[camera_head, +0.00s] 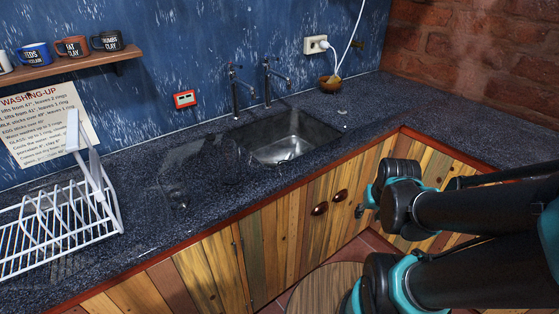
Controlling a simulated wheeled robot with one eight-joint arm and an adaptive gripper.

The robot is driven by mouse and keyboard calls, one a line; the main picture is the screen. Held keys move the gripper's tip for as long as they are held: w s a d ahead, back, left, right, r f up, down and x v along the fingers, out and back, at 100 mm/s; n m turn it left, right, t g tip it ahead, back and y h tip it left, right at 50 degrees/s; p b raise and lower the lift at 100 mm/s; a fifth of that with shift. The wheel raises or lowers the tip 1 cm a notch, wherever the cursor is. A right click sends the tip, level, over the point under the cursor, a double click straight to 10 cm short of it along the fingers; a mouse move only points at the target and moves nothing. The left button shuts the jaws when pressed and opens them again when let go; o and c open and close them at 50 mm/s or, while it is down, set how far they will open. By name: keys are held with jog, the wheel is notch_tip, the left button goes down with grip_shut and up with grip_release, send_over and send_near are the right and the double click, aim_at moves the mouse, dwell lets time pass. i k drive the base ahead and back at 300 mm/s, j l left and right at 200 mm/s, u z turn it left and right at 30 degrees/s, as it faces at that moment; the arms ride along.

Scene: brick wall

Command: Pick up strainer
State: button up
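I cannot identify the strainer with certainty. A faint, dark, see-through round shape (229,166) lies on the dark counter just left of the sink and could be mesh. A small, clear, glass-like item (178,198) stands on the counter left of it. Several links of my own dark and teal arm fill the right side, over the cabinet front and floor. I cannot make out any gripper fingers, and nothing is seen held.
The sink (262,137) is set into the counter, with two taps (235,92) behind it. A white dish rack (58,222) stands at the left. A brown bowl (330,84) sits at the back corner. A round wooden top (325,290) is below. The right counter (470,128) is clear.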

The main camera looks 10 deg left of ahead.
aim_at(341, 112)
jog(key=i+l+u, duration=0.2)
jog(key=i+l, duration=0.5)
jog(key=l, duration=0.1)
